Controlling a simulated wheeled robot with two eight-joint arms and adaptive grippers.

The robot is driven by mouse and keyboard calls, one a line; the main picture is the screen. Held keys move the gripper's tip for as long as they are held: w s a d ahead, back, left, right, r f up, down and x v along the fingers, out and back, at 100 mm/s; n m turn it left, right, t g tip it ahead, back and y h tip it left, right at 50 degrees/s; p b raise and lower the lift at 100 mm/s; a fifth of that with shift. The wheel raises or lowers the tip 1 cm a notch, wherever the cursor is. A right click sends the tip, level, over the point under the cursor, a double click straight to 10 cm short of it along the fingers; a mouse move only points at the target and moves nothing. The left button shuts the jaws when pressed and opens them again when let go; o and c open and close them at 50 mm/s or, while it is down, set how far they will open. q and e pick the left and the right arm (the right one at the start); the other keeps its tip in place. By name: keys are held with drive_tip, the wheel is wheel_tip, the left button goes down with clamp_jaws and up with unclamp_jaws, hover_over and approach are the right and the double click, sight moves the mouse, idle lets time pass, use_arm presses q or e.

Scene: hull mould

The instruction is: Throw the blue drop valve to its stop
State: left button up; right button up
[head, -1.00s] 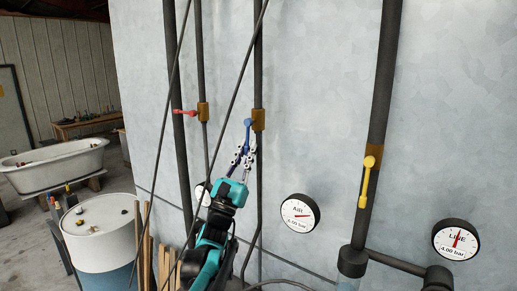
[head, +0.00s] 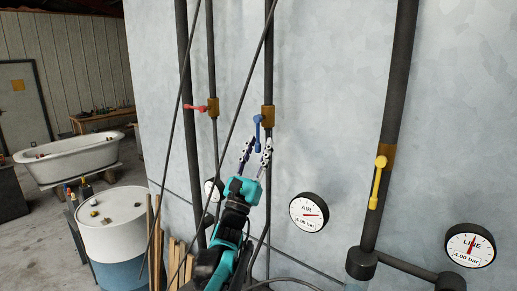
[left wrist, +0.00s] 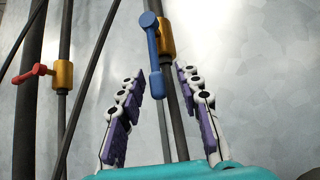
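The blue drop valve's lever (head: 257,131) hangs straight down from its brass body (head: 267,116) on a thin dark vertical pipe. In the left wrist view the blue lever (left wrist: 154,55) also points down, beside the brass body (left wrist: 167,40) and in front of the pipe. My left gripper (head: 257,147) is open just below the lever. In the wrist view its two fingers (left wrist: 159,78) stand apart on either side of the lever's lower end, with visible gaps. Depth between fingers and lever is hard to judge. My right gripper is not in view.
A red lever (head: 195,107) points left on the neighbouring pipe. A yellow lever (head: 378,184) hangs on a thick pipe at right. AIR (head: 309,212) and LINE (head: 470,245) gauges sit low on the wall. Slanting dark cables cross near my arm. A drum (head: 113,225) stands left.

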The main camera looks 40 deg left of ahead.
use_arm(q)
drive_tip(key=v, duration=1.2)
idle(0.6)
